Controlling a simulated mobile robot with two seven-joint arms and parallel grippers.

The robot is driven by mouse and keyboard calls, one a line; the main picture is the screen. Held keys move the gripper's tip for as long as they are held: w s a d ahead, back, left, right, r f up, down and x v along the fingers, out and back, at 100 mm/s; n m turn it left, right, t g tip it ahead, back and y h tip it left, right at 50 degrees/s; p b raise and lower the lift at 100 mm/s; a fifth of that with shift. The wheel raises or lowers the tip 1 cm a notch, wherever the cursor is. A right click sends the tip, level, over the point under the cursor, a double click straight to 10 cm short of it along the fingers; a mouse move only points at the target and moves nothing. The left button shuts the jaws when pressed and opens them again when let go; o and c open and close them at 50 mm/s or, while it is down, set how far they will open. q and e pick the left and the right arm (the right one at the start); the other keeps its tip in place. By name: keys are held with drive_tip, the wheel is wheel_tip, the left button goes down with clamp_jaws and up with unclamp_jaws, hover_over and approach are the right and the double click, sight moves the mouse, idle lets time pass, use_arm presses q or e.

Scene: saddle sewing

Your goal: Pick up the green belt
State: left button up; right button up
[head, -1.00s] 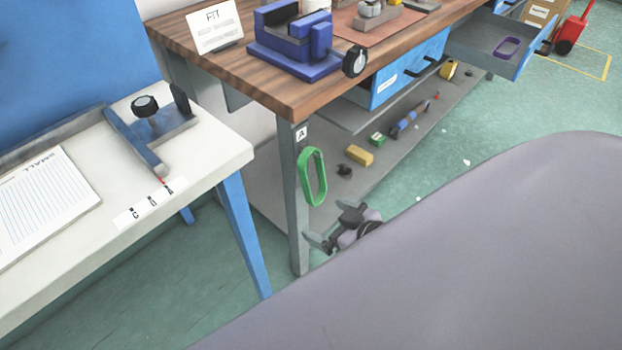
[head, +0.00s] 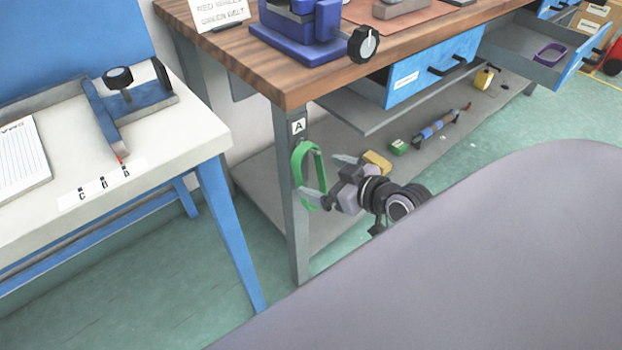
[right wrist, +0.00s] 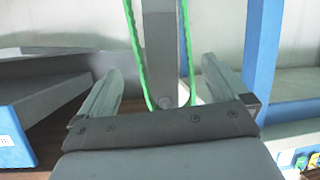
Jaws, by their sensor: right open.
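The green belt (head: 322,160) hangs as a loop on the table leg (head: 298,240), just below the label A. My right gripper (head: 326,177) is at the belt with its jaws open, one finger overlapping the loop in the head view. In the right wrist view, the two green belt strands (right wrist: 135,45) show between the open fingers (right wrist: 162,66), with the grey leg between the strands. I see no finger closed on the belt. Where the strands meet the gripper body is hidden. My left gripper is out of view.
A wooden workbench (head: 275,85) with a blue vise (head: 300,30) stands above a lower shelf holding a yellow block (head: 377,161) and several other items. A white table (head: 190,140) with blue legs is at left. An open drawer (head: 520,60) holds a purple belt (head: 550,53).

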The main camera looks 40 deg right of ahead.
sight(305, 172)
drive_tip(key=shift+a+b+x, duration=0.15)
drive_tip(key=shift+b+x, duration=0.2)
drive_tip(key=shift+x, duration=1.25)
drive_tip(key=shift+a+b+x, duration=0.15)
drive_tip(key=shift+b+x, duration=0.2)
drive_tip(key=shift+x, duration=1.25)
drive_tip(key=c, duration=1.2)
drive_tip(key=shift+s+r, duration=0.1)
drive_tip(key=shift+s+d+r, duration=0.1)
drive_tip(key=shift+s+r, duration=0.25)
drive_tip(key=shift+r, duration=0.05)
drive_tip(key=shift+w+r+p+v, duration=0.1)
drive_tip(key=shift+r+p+v, duration=0.3)
drive_tip(key=shift+v, duration=2.1)
drive_tip(key=shift+w+r+p+v, duration=0.1)
drive_tip(key=shift+p+v, duration=0.65)
drive_tip(key=shift+v, duration=1.75)
drive_tip(key=shift+w+r+p+v, duration=0.1)
drive_tip(key=shift+r+p+v, duration=0.3)
drive_tip(key=shift+v, duration=2.05)
